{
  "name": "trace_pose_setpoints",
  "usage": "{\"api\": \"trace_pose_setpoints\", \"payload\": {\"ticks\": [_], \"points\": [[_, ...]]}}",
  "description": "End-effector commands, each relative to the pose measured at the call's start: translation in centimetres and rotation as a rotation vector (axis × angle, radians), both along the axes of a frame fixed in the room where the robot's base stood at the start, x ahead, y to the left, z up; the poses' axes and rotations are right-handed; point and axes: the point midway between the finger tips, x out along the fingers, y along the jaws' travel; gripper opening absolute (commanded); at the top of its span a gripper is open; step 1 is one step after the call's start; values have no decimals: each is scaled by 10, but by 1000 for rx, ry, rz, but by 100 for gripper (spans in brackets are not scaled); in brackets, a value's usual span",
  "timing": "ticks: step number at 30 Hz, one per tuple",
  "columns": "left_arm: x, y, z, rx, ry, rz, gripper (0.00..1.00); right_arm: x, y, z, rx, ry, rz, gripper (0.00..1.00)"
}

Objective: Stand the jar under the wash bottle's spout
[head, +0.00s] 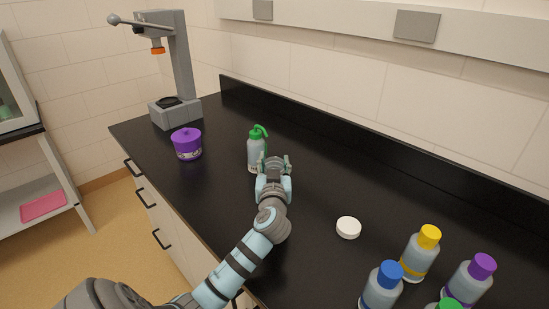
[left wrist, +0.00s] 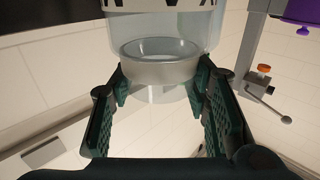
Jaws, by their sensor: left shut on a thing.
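The wash bottle (head: 254,154), grey with a green cap and spout, stands on the black counter. Its spout bends over to the right, toward my left gripper. My left gripper (head: 274,162) is low over the counter, just right of and in front of the bottle, partly overlapping it. My right gripper is out of view.
A purple lidded pot (head: 187,145) and a grey stand (head: 180,70) are at the left. A white round lid (head: 348,228) lies right of my arm. Several capped bottles (head: 418,258) stand at the front right. The counter behind the gripper is clear.

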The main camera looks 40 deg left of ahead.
Motion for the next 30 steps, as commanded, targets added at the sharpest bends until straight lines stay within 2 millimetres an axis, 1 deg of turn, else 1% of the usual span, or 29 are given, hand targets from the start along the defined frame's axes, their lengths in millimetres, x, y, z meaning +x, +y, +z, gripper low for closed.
{"api": "trace_pose_setpoints", "payload": {"ticks": [1, 5, 7, 11, 12, 14, 20, 24, 25, 27, 28, 30], "points": [[7, 6, 0, 2, -1, 0, 15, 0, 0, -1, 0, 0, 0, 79], [19, 15, 0, 2, -1, -1, 15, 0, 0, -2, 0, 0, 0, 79], [27, 23, 0, 2, -1, 0, 15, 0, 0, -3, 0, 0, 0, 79], [48, 40, -1, 1, 1, 1, 15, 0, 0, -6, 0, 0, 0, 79], [47, 39, -10, -1, 2, -2, 15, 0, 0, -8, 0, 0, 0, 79], [46, 39, -16, 1, 2, -2, 15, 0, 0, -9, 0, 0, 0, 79], [46, 38, -16, 1, 1, -2, 15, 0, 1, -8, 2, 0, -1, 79], [46, 38, -19, 1, 0, -2, 15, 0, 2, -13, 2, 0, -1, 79], [46, 38, -18, 1, 1, -2, 48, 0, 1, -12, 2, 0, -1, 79], [46, 38, -18, 1, 1, -2, 59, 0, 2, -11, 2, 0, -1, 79], [46, 38, -18, 1, 1, -2, 63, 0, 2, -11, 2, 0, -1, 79], [46, 38, -18, 1, 1, -2, 63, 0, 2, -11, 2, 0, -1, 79]]}}
